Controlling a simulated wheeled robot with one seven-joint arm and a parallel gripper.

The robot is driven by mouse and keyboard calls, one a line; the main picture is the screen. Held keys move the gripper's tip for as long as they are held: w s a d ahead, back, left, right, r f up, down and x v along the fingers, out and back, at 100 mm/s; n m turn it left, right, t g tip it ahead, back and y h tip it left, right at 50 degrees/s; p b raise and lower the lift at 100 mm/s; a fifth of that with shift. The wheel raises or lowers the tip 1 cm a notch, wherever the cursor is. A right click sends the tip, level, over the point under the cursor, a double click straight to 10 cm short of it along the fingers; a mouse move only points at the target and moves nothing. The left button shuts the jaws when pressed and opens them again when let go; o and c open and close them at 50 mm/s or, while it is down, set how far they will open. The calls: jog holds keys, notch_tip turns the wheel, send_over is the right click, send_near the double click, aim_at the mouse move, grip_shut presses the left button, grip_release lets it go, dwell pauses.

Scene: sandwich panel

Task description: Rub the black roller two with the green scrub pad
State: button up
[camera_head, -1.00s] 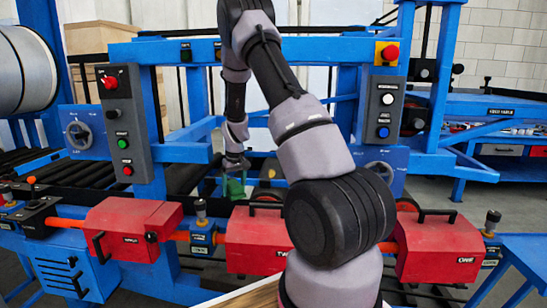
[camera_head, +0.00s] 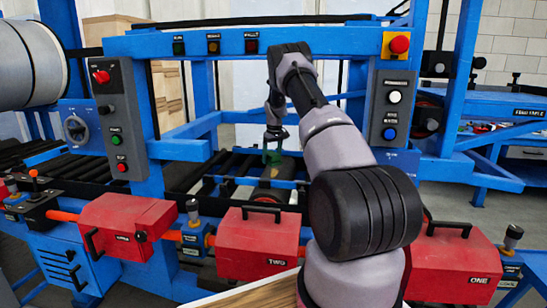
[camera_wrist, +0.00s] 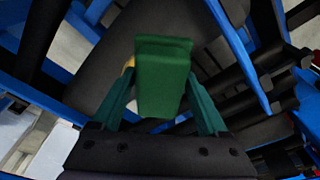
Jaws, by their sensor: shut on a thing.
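My gripper (camera_head: 275,141) is shut on the green scrub pad (camera_wrist: 163,78), which points away from the wrist between the two green fingers. The pad also shows small and dark under the gripper in the head view (camera_head: 272,157). A wide dark roller (camera_head: 273,184) lies just below the pad, behind the red box marked TWO (camera_head: 250,243). In the wrist view, a broad dark grey surface (camera_wrist: 105,65), likely this roller, fills the space behind the pad. I cannot tell whether the pad touches it.
Blue frame posts with control panels stand left (camera_head: 121,130) and right (camera_head: 391,108) of my arm, under a blue crossbeam (camera_head: 225,44). Red boxes marked ONE (camera_head: 455,262) and another at left (camera_head: 128,225) line the front. Thinner black rollers fill the bed.

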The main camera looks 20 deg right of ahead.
aim_at(274, 171)
jog(key=shift+f, duration=2.85)
jog(key=shift+f, duration=0.95)
jog(key=shift+w+d, duration=0.1)
jog(key=shift+w+d, duration=0.55)
jog(key=shift+w, duration=0.25)
jog(key=shift+w+d, duration=0.5)
jog(key=shift+w, duration=0.3)
jog(key=shift+w+d+f, duration=0.1)
jog(key=shift+w+d, duration=0.45)
jog(key=shift+w, duration=0.25)
jog(key=shift+w+d, duration=0.55)
jog(key=shift+w, duration=0.25)
